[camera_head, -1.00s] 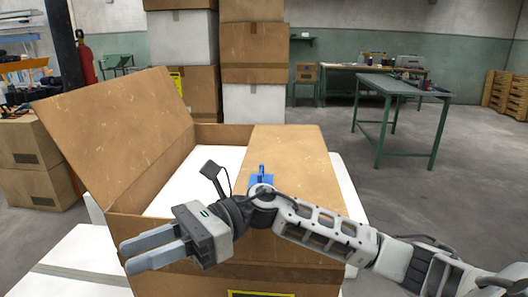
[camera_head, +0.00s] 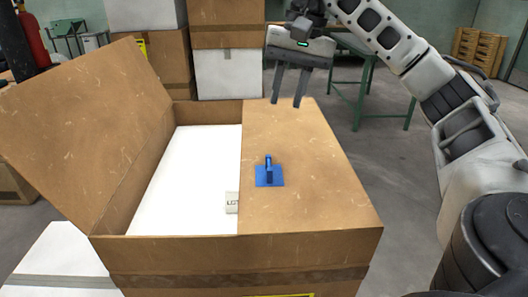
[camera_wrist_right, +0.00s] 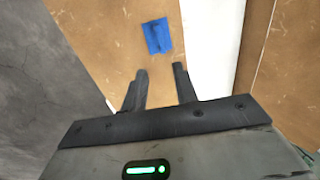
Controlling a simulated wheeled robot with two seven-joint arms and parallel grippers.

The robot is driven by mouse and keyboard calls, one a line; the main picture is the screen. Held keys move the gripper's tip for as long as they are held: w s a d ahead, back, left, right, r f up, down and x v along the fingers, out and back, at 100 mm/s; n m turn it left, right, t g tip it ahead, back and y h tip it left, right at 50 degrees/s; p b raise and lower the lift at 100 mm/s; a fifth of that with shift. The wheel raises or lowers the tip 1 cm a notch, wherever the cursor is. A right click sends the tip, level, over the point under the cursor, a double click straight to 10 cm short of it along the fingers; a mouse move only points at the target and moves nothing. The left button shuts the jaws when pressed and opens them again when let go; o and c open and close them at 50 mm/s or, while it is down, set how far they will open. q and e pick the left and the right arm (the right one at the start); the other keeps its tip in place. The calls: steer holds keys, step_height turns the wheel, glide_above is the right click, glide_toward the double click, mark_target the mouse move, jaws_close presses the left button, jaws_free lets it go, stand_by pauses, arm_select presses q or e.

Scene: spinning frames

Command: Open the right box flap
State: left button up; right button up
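The cardboard box (camera_head: 250,255) stands in front of me. Its right flap (camera_head: 315,175) lies flat over the right half of the opening, with a blue handle (camera_head: 269,174) on top. The left flap (camera_head: 85,130) is raised and leans outward to the left. My right gripper (camera_head: 288,102) is open and empty, fingers pointing down near the flap's far edge, beyond the handle. In the right wrist view the flap (camera_wrist_right: 110,35) and blue handle (camera_wrist_right: 157,36) lie ahead of the open fingers. My left gripper is not in view.
White content (camera_head: 190,180) with a small white label block (camera_head: 232,202) shows in the box's open left half. Stacked boxes (camera_head: 225,50) stand behind. A green table (camera_head: 365,85) is at the back right. A white box (camera_head: 60,260) sits at the lower left.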

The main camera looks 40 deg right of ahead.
mark_target(269, 163)
steer(key=f, duration=0.4)
steer(key=w+a+f, duration=0.1)
steer(key=f, duration=0.4)
steer(key=a+f, duration=0.1)
steer(key=f, duration=0.3)
steer(key=shift+w+a+f, duration=0.1)
steer(key=shift+w+f, duration=0.2)
jaws_close()
